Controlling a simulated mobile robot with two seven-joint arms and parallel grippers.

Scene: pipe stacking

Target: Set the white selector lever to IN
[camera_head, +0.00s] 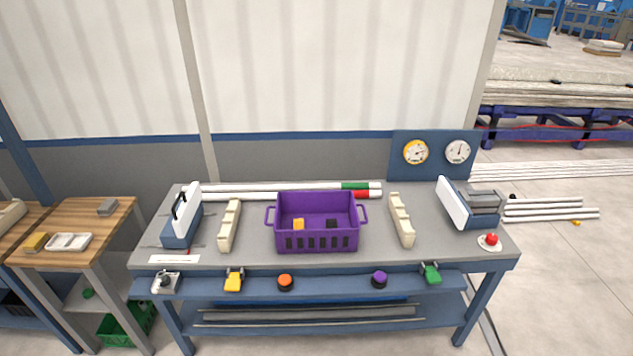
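A small white switch unit (165,283) with a dark part on it sits at the left end of the bench's front ledge. It looks like the white selector; its lever position and any IN marking are too small to read. A white label strip (174,259) lies on the bench top just above it, its text unreadable. Neither of my grippers is in view.
On the same ledge are a yellow switch (234,279), an orange button (285,282), a purple button (379,280) and a green switch (431,274). The grey bench (330,258) holds a purple crate (316,238), wooden racks (229,226) and pipes (250,190).

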